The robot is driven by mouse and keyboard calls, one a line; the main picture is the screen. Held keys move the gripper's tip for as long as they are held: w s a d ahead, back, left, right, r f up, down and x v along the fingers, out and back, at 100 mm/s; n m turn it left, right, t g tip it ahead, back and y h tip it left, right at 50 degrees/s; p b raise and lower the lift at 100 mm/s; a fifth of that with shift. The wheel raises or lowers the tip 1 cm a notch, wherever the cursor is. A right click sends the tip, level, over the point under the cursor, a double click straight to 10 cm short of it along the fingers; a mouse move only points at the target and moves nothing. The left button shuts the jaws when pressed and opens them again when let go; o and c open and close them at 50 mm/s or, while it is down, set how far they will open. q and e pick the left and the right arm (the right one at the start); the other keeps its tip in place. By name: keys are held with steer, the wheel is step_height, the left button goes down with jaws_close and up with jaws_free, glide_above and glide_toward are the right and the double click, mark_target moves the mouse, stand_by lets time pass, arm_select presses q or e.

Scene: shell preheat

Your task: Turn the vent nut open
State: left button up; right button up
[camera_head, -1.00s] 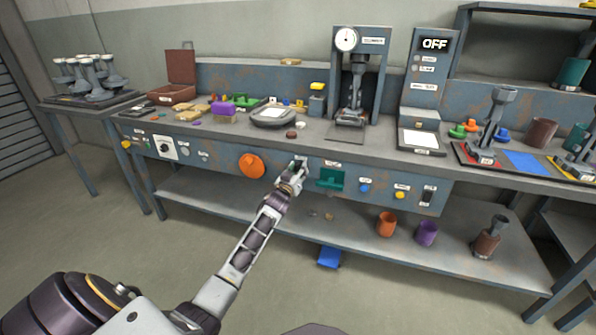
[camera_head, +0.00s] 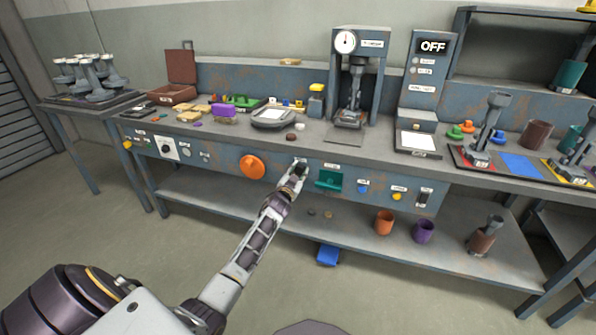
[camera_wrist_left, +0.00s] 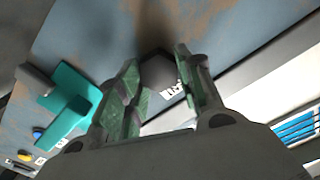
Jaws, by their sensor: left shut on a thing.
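The vent nut (camera_wrist_left: 158,72) is a dark grey hexagonal nut on the blue-grey front panel of the bench, in the left wrist view. My left gripper (camera_wrist_left: 158,84) has one finger on each side of it and is shut on it. In the head view my left gripper (camera_head: 299,168) is at the front panel, between the orange round knob and the green holder, and hides the nut there. A small white label sits just beside the nut in the wrist view. My right gripper is not in view.
The orange knob (camera_head: 252,166) is left of my gripper and the green holder (camera_head: 329,180) is close on its right. Blue (camera_head: 362,189) and yellow (camera_head: 397,197) buttons are further right. A press (camera_head: 357,80) stands on the bench top.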

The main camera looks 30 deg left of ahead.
arm_select(q)
steer(key=m, duration=0.5)
steer(key=shift+f+m, duration=0.15)
steer(key=shift+m, duration=0.15)
steer(key=shift+d+f+m, duration=0.1)
steer(key=shift+m, duration=2.2)
steer(key=o, duration=1)
steer(key=shift+o, duration=0.2)
steer(key=shift+s, duration=0.2)
steer(key=v, duration=1.1)
steer(key=shift+s, duration=0.3)
